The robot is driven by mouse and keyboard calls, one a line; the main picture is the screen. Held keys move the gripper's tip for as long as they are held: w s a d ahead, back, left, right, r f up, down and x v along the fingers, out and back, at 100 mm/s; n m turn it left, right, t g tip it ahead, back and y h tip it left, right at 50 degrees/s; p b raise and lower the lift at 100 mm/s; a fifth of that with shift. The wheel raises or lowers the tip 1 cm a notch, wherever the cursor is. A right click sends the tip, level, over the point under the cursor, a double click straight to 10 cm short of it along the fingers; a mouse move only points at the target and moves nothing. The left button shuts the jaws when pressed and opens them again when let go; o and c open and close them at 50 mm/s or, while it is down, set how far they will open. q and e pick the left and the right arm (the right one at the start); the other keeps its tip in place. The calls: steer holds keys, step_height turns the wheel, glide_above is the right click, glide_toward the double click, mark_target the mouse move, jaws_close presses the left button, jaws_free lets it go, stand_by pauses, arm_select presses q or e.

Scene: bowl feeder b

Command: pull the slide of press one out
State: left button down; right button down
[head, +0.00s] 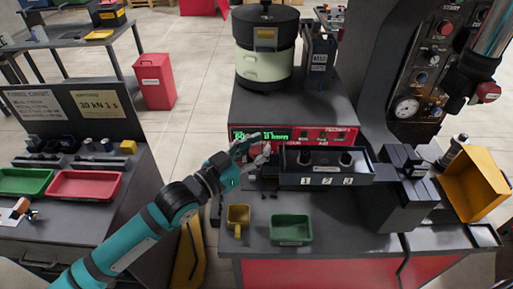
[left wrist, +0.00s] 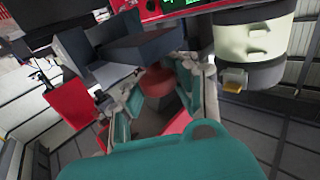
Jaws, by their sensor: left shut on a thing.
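My left gripper (head: 258,156) reaches in from the left to the left end of a long dark block marked 1 2 3 (head: 326,180). In the left wrist view its fingers (left wrist: 160,92) are closed around a dark red rounded knob (left wrist: 157,80). A dark grey block (left wrist: 146,45) sits just beyond the knob. In the head view the fingers hide the knob. I cannot tell for certain which part is the slide of press one. The press (head: 405,100) with gauge and buttons stands at the right.
A bowl feeder (head: 266,62) stands behind on a unit with a green display (head: 262,134). A yellow bin (head: 238,217) and a green bin (head: 291,229) are in front. A larger yellow bin (head: 475,183) is at right. A side table with red (head: 85,186) and green trays is at left.

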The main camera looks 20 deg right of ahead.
arm_select(q)
steer(key=shift+a+f, duration=0.1)
steer(key=shift+f, duration=0.35)
arm_select(e)
steer(key=shift+w+a+f, duration=0.1)
steer(key=shift+a, duration=0.1)
steer(key=shift+d, duration=0.15)
arm_select(q)
steer(key=c, duration=1.5)
jaws_free()
steer(key=shift+a, duration=0.1)
steer(key=o, duration=0.5)
steer(key=shift+s+a+r, duration=0.1)
steer(key=shift+a+r, duration=0.25)
steer(key=shift+a, duration=0.15)
steer(key=shift+d, duration=0.2)
steer(key=v, duration=1.2)
arm_select(e)
steer(key=shift+a, duration=0.25)
